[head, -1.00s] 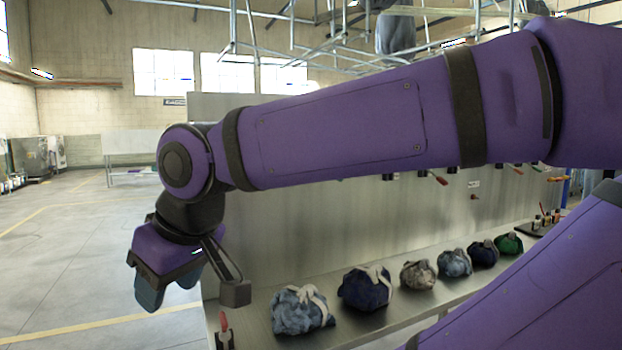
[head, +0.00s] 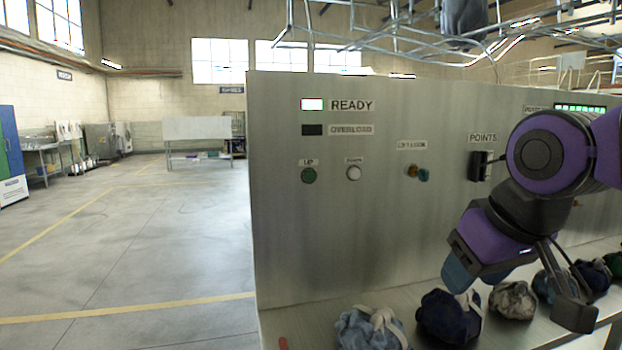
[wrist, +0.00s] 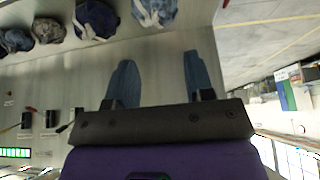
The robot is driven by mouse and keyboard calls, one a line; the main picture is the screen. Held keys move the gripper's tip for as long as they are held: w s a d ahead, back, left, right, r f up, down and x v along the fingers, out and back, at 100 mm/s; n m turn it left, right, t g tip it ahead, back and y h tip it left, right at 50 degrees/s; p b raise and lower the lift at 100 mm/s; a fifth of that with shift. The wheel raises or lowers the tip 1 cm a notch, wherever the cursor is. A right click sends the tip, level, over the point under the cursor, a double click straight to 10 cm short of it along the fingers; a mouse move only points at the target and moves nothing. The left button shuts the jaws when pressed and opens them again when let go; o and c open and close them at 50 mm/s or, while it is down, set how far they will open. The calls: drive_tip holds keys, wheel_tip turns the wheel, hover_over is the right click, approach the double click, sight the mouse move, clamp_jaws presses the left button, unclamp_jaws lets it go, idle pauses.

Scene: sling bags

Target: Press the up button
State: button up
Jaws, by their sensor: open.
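The up button is a round green button (head: 309,175) under a label reading UP, at the left of the upright metal panel (head: 330,240). A white button (head: 353,173) with its own label sits just right of it. My gripper (head: 480,278) is in the right part of the head view, low in front of the panel and well right of and below the green button. In the wrist view its two blue fingers (wrist: 158,75) are apart with nothing between them. The green button cannot be made out in the wrist view.
A lit READY lamp (head: 312,104) and a dark OVERLOAD lamp (head: 312,130) sit above the buttons. A knob (head: 411,174) is right of them. Several cloth bags, one light blue (head: 368,328), line the shelf below. Open floor (head: 130,240) lies left of the panel.

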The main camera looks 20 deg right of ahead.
clamp_jaws()
idle(1.7)
